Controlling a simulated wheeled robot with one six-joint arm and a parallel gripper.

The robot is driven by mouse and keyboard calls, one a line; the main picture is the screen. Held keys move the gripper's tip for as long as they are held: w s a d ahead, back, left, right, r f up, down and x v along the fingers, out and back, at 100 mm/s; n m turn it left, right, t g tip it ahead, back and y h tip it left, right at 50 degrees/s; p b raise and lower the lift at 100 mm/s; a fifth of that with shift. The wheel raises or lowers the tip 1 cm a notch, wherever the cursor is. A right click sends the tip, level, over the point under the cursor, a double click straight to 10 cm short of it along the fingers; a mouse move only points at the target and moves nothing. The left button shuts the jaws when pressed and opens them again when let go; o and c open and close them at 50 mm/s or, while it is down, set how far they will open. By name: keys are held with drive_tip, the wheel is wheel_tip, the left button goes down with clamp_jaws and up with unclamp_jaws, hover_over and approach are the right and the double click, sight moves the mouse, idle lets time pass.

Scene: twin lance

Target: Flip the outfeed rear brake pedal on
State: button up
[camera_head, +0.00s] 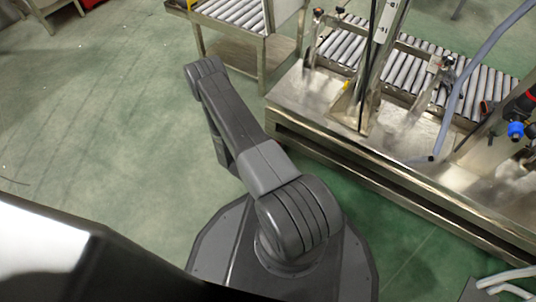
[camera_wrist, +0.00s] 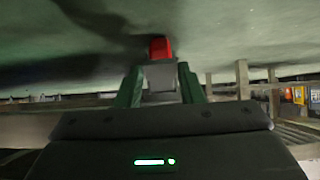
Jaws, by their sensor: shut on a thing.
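In the wrist view my gripper (camera_wrist: 159,82) points away from the camera, with one dark green finger on each side. It is shut on a grey piece with a red end (camera_wrist: 160,48), which sits between the fingers. It looks like a brake pedal, but I cannot tell which one or whether it is on. In the head view my arm reaches up and left beside the conveyor frame, and neither my gripper nor the pedal shows there.
A steel conveyor frame (camera_head: 372,160) with grey rollers stands to the right of my arm. A smaller roller table (camera_head: 250,57) with a lower shelf stands behind the arm. The green floor (camera_head: 100,110) on the left is mostly clear.

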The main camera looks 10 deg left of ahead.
drive_tip(key=o, duration=1)
drive_tip(key=shift+s+r, duration=0.1)
drive_tip(key=shift+p+v, duration=2.4)
drive_tip(key=shift+v, duration=4.4)
